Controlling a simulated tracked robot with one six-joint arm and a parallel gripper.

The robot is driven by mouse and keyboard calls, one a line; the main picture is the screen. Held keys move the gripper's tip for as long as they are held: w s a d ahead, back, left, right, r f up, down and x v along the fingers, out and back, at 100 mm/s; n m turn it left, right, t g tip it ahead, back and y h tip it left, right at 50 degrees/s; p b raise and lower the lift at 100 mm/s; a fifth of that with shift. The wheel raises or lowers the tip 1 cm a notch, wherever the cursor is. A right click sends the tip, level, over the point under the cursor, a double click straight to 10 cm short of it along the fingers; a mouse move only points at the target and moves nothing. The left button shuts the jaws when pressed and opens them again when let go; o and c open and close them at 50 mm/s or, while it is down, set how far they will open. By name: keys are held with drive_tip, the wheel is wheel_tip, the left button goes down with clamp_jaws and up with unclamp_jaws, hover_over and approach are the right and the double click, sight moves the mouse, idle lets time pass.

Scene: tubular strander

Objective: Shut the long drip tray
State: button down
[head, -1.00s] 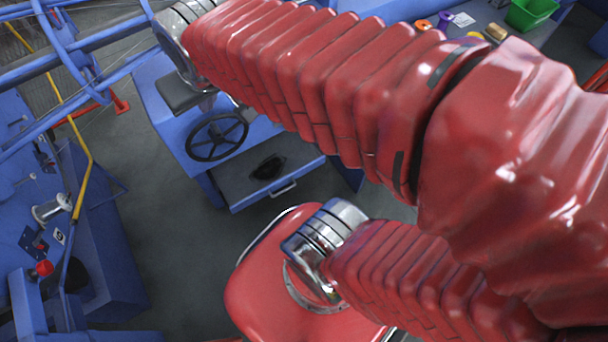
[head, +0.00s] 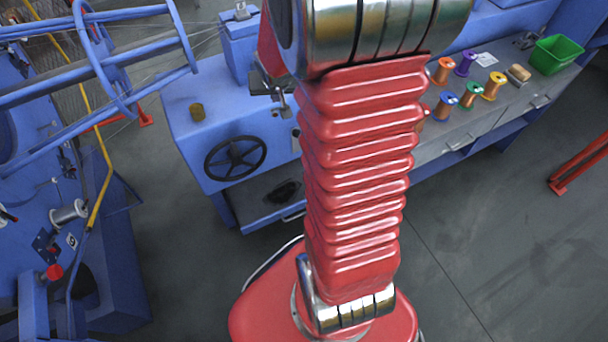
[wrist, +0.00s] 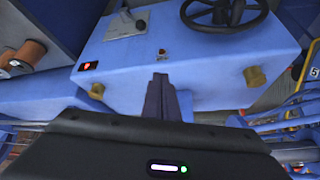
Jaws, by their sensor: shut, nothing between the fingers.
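A grey tray (head: 254,200) with a pale front handle sticks out low under the blue cabinet, below its black handwheel (head: 235,158). A black object (head: 285,191) lies in it. My arm hides its right part, and I cannot tell for sure that it is the long drip tray. My gripper (wrist: 161,78) is shut and empty in the wrist view, pointing at the blue cabinet (wrist: 205,68). The handwheel shows at the top there. No tray can be made out in the wrist view. My gripper is hidden in the head view.
A bench (head: 480,125) at right holds several coloured spools and a green bin (head: 556,54). A blue tubular cage (head: 90,60) and a yellow rail (head: 98,190) stand at left. Grey floor at lower right is open, with a red stand (head: 580,165) at its edge.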

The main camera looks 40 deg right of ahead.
drive_tip(key=s+d+f+m, duration=0.2)
drive_tip(key=d+f, duration=0.3)
drive_tip(key=f, duration=0.5)
drive_tip(key=s+d+f+m, duration=0.2)
drive_tip(key=d+f, duration=0.3)
drive_tip(key=f, duration=0.5)
drive_tip(key=s+d+f+m, duration=0.2)
drive_tip(key=d+f, duration=0.3)
drive_tip(key=f, duration=0.5)
drive_tip(key=s+a+f+m+t, duration=0.1)
drive_tip(key=s+a+f+m, duration=0.3)
drive_tip(key=s+f, duration=0.3)
drive_tip(key=s+a+f+m+t, duration=0.2)
drive_tip(key=s+f, duration=0.6)
drive_tip(key=f, duration=0.8)
drive_tip(key=a+m, duration=0.2)
drive_tip(key=a, duration=0.1)
drive_tip(key=shift+s+a+f+y, duration=0.2)
drive_tip(key=shift+a+f+y, duration=0.05)
drive_tip(key=shift+f+y, duration=0.15)
drive_tip(key=w+d+f, duration=0.3)
drive_tip(key=w+f, duration=0.3)
drive_tip(key=w, duration=0.5)
drive_tip(key=shift+f, duration=0.35)
